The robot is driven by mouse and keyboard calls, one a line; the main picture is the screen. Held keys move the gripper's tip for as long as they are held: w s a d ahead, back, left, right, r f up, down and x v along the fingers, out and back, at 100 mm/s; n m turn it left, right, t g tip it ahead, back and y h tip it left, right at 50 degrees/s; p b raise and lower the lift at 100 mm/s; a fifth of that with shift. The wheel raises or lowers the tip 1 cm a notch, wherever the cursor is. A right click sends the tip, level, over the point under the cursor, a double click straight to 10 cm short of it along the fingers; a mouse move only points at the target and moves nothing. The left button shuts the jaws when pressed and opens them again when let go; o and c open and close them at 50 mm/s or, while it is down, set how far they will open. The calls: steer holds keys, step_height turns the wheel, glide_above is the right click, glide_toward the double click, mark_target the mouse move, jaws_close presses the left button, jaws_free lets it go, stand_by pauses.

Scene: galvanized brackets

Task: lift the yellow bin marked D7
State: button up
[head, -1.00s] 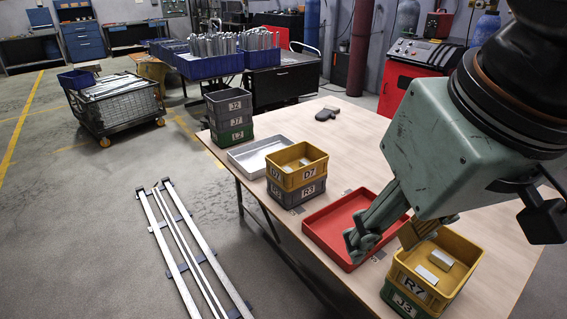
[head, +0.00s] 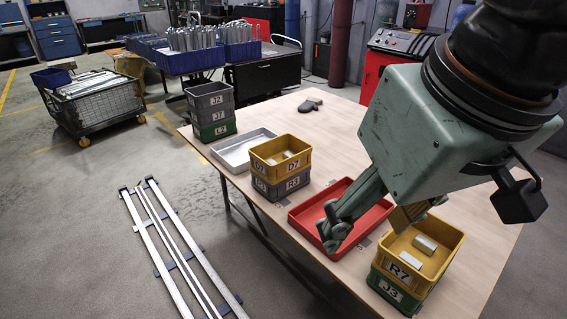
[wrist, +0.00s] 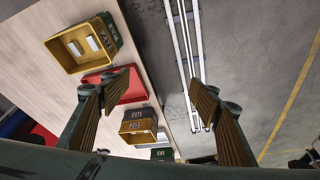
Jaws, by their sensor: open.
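The yellow bin marked D7 (head: 281,168) sits upright on a grey bin marked R3 (head: 283,188) on the table. It holds small pale metal parts. My gripper (head: 371,224) is open and empty, above the table between the red tray and the yellow bin marked R7, to the right of and apart from D7. In the wrist view my open fingers (wrist: 160,82) frame the red tray's edge and the floor. A yellow bin on a grey one, matching D7's place, shows there (wrist: 138,127) beyond the left finger; its label is too small to read.
A yellow bin marked R7 (head: 412,268) on a green bin marked J3 (head: 396,291) stands near my gripper. The red tray (head: 300,222) lies between the stacks. A metal tray (head: 233,163) and a grey-green stack (head: 211,112) stand behind D7. The table's back middle is fairly clear.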

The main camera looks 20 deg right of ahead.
steer(key=o, duration=1.5)
